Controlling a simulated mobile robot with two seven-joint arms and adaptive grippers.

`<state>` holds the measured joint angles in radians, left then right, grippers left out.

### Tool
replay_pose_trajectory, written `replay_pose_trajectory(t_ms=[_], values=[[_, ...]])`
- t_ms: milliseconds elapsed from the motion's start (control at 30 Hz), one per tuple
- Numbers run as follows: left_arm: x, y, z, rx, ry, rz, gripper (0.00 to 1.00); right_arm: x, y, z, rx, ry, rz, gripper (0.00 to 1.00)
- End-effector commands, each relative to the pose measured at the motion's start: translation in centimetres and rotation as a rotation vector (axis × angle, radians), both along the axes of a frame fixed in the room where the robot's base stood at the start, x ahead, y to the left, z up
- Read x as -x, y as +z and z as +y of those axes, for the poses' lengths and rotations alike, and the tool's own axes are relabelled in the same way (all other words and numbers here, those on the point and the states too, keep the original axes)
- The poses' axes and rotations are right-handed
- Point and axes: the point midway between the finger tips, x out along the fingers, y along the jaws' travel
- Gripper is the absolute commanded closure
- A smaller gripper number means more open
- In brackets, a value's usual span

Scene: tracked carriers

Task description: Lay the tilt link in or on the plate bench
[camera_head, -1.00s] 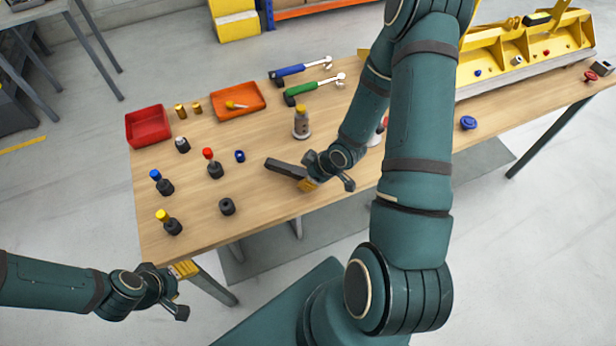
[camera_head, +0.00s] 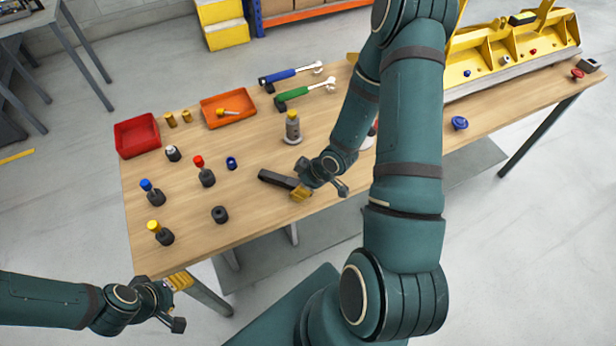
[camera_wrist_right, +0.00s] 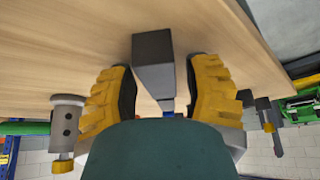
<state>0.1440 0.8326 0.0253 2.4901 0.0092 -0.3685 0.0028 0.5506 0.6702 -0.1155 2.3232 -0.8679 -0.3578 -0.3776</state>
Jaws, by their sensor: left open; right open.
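The tilt link appears to be the dark grey bar (camera_head: 277,180) on the wooden top of the plate bench (camera_head: 255,215), near its front edge. In the right wrist view the bar (camera_wrist_right: 153,62) lies between the yellow fingers, with gaps on both sides. My right gripper (camera_head: 300,194) is open around the bar's near end. That end is partly hidden by the gripper. My left gripper (camera_head: 180,281) is open and empty by the bench's front left corner.
Several capped dark pegs, a red tray (camera_head: 137,135) and an orange tray (camera_head: 228,109) occupy the bench's left side. A grey cylinder with a yellow top (camera_head: 292,130) stands behind the bar. Blue (camera_head: 290,73) and green (camera_head: 305,92) handled tools lie at the back.

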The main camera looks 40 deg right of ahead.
Motion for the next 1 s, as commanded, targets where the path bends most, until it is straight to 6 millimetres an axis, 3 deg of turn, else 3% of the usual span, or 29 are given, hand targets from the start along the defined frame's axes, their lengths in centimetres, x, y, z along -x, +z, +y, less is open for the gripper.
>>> replay_pose_trajectory(t_ms=[133,267,600,800,1000], values=[[0.0,1.7,0.1,0.003,0.0,-0.001,0.47,0.0,1.6,0.0,0.0,0.001,0.0,0.51],[0.1,2.1,0.1,0.004,-0.001,-0.001,0.47,1.2,4.0,-1.0,0.002,-0.005,-0.002,0.51],[0.1,5.3,0.2,0.008,-0.004,0.0,0.47,4.1,10.0,-2.7,0.001,-0.003,-0.001,0.51],[0.0,6.0,0.2,0.007,-0.006,0.0,0.47,4.9,11.4,-3.0,0.0,0.0,0.0,0.51],[0.0,6.0,0.1,0.007,-0.006,0.0,0.47,4.9,11.5,-3.0,-0.002,-0.001,0.001,0.51]])
